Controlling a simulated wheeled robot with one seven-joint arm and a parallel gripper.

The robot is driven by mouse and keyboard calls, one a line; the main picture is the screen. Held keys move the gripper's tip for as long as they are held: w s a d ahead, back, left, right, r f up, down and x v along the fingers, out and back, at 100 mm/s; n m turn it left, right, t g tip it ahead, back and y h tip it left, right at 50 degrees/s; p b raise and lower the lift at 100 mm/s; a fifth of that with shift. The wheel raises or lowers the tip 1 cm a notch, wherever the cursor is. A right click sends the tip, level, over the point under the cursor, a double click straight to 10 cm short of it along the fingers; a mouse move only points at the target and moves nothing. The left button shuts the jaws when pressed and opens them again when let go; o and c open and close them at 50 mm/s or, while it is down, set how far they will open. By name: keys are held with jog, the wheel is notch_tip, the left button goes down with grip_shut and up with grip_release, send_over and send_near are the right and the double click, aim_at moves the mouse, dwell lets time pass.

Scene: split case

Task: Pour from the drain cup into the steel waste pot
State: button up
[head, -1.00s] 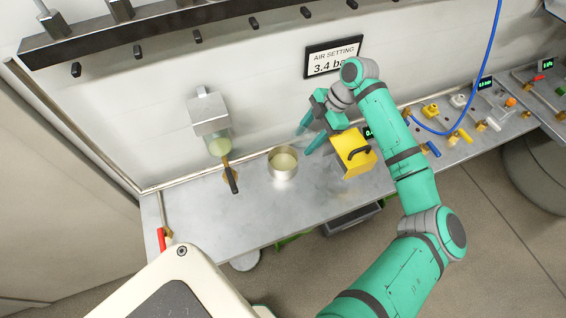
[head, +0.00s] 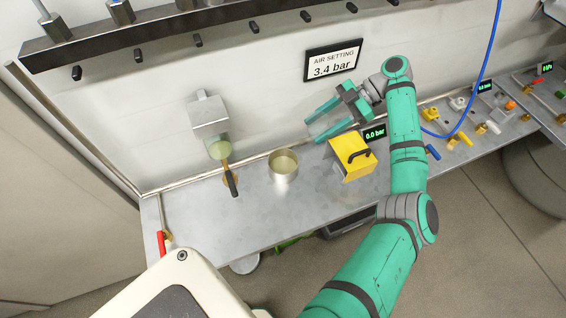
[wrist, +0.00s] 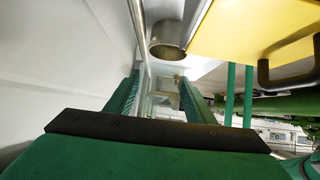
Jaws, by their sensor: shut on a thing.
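My gripper (head: 314,127) is raised near the wall, behind and to the right of the steel waste pot. It is shut on a clear, hard-to-see thing, seemingly the drain cup (wrist: 160,105), which shows faintly between the fingers in the wrist view. Its tilt and contents cannot be made out. The steel waste pot (head: 284,168) stands upright and open on the bench, with a pale yellowish inside. It also shows beyond the fingers in the wrist view (wrist: 168,42), apart from them.
A yellow box with a black handle (head: 350,158) stands right of the pot, beside a 0.0 bar display (head: 375,134). A wall unit with a greenish bowl (head: 219,149) hangs on the left, above a black-handled valve (head: 231,182).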

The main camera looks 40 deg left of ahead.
jog(key=shift+w+d+r+g+b, duration=0.15)
jog(key=shift+w+r+g+b, duration=0.35)
jog(key=shift+g, duration=0.4)
jog(key=shift+w+y, duration=0.2)
jog(key=shift+y, duration=0.1)
jog(key=shift+d+r, duration=0.1)
notch_tip(320, 180, up, 7)
